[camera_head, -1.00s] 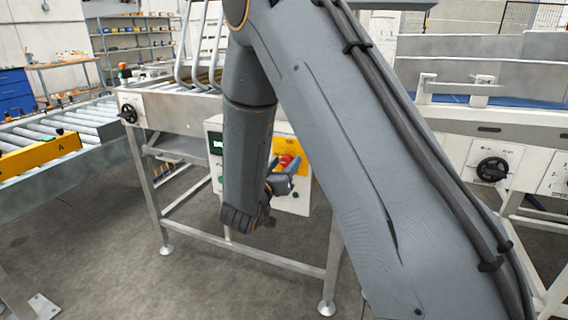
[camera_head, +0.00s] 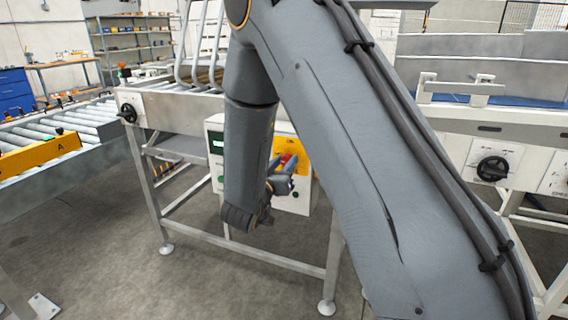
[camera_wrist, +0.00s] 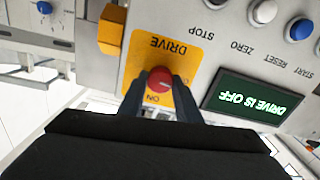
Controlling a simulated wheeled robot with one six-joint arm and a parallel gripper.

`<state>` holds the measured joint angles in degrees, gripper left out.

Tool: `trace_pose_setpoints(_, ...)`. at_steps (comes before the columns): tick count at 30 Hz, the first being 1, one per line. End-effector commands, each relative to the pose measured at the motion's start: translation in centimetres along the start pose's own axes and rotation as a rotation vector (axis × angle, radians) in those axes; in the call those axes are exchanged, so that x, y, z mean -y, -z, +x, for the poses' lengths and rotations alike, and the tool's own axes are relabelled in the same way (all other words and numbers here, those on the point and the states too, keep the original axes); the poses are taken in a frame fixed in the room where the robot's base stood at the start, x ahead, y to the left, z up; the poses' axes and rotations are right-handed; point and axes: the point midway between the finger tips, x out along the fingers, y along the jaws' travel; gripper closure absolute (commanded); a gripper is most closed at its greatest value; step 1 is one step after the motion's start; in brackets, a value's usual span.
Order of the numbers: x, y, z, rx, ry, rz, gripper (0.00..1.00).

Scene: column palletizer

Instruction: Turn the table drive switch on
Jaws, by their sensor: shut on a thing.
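The drive switch is a round red knob (camera_wrist: 160,80) on a yellow plate (camera_wrist: 180,55) marked DRIVE and ON, upside down in the wrist view. My gripper (camera_wrist: 162,88) has its two dark fingers shut on the knob, one on each side. In the head view my gripper (camera_head: 284,176) is at the control box (camera_head: 216,177), where the yellow plate (camera_head: 291,151) shows. My arm covers much of the box there.
Blue and white buttons (camera_wrist: 298,30) labelled STOP, ZERO, RESET and START line the panel. An orange block (camera_wrist: 111,28) sits next to the yellow plate. A black handwheel (camera_head: 128,113) is on the frame at left and another (camera_head: 492,169) at right. Roller conveyor (camera_head: 60,127) runs at left.

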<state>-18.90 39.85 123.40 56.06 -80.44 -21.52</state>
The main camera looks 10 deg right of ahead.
Motion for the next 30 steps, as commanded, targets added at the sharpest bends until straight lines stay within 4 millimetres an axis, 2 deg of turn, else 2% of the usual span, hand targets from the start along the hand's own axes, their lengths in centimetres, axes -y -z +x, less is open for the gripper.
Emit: trace_pose_setpoints(30, -0.21, -0.18, 0.13, -0.003, 0.001, 0.924, 0.92)
